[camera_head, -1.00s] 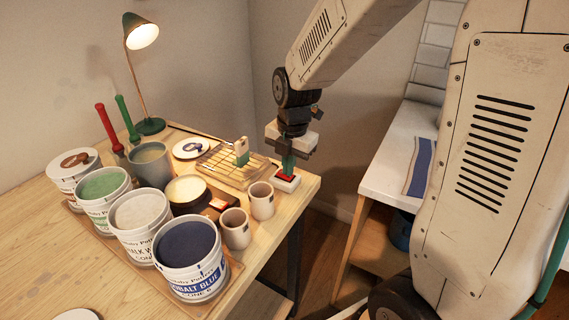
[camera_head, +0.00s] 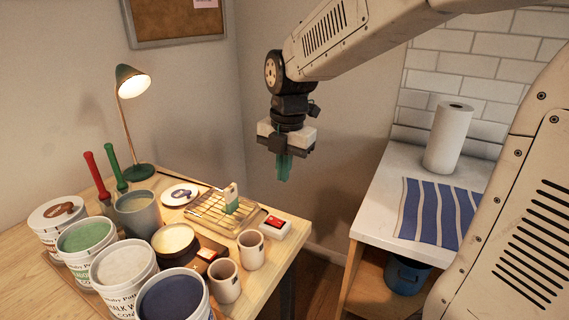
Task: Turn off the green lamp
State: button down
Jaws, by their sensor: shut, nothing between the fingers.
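The green lamp (camera_head: 133,82) stands at the back left of the wooden table, with a green shade, a thin brass stem and a round green base. Its bulb glows. A small white box with a red switch (camera_head: 274,226) lies near the table's right edge, beside the wire rack. Whether it is joined to the lamp cannot be seen. My gripper (camera_head: 284,178) points down with its green fingers shut and empty. It is in the air above the switch box, clear of it.
Several paint buckets (camera_head: 85,243), two small cups (camera_head: 251,249) and a wire rack (camera_head: 208,213) crowd the table. Red and green-handled tools (camera_head: 114,165) stand before the lamp. A white counter at right holds a paper towel roll (camera_head: 449,138) and a striped cloth (camera_head: 432,210).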

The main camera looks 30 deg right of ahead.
aim_at(272, 218)
jog(key=shift+s+r, duration=0.1)
jog(key=shift+r, duration=0.7)
jog(key=shift+w+a, duration=0.45)
jog(key=shift+w, duration=0.15)
jog(key=f, duration=0.4)
jog(key=w+f, duration=0.1)
jog(key=f, duration=0.4)
jog(key=a+f, duration=0.1)
jog(key=f, duration=0.3)
jog(key=shift+w+f, duration=0.2)
jog(key=shift+f, duration=0.2)
